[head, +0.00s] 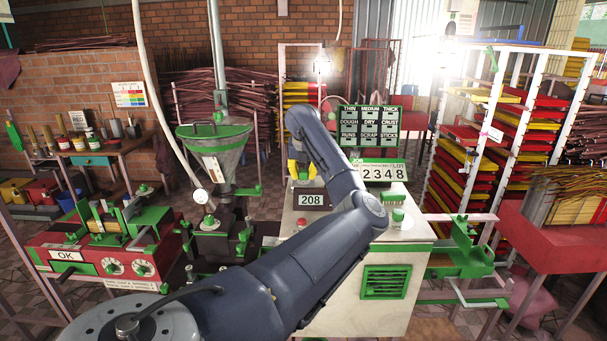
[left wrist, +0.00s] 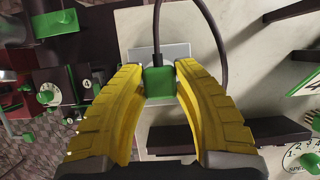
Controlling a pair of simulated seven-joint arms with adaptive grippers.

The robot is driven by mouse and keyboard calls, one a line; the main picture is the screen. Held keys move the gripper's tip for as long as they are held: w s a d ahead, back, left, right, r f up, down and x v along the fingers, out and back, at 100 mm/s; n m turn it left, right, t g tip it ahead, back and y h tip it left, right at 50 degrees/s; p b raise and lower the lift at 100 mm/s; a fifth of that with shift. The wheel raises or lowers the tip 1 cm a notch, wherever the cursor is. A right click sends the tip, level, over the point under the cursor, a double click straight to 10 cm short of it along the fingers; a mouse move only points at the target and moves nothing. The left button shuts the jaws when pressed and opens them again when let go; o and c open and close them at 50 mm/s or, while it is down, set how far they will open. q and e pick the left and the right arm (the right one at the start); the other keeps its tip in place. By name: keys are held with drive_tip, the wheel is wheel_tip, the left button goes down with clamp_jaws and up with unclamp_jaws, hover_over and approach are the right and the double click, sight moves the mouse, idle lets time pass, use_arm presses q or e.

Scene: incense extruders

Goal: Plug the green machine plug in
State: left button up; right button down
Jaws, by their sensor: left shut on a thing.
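The green plug (left wrist: 158,82) is a small block with a dark cable (left wrist: 157,35) rising from it in the left wrist view. My left gripper (left wrist: 158,88) is shut on it, with a yellow finger on each side. A pale plate (left wrist: 178,52) lies behind the plug. The plug hides what is beneath it, so I cannot tell whether it is seated. In the head view, my left gripper (head: 301,171) is at the back of the white machine cabinet (head: 335,262). My right gripper is not in view.
A green-framed board (head: 370,125) stands behind the cabinet, above a number display (head: 383,173). A metal hopper (head: 218,160) and a red machine marked OK (head: 100,255) stand to the left. A green-topped frame (head: 460,262) stands to the right.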

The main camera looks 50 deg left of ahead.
use_arm(q)
drive_tip(key=shift+f, duration=0.55)
idle(0.4)
drive_tip(key=o, duration=1.1)
drive_tip(key=shift+r, duration=0.1)
drive_tip(key=v, duration=1.1)
drive_tip(key=shift+d+r, duration=0.2)
drive_tip(key=shift+r, duration=0.1)
drive_tip(key=shift+s, duration=0.15)
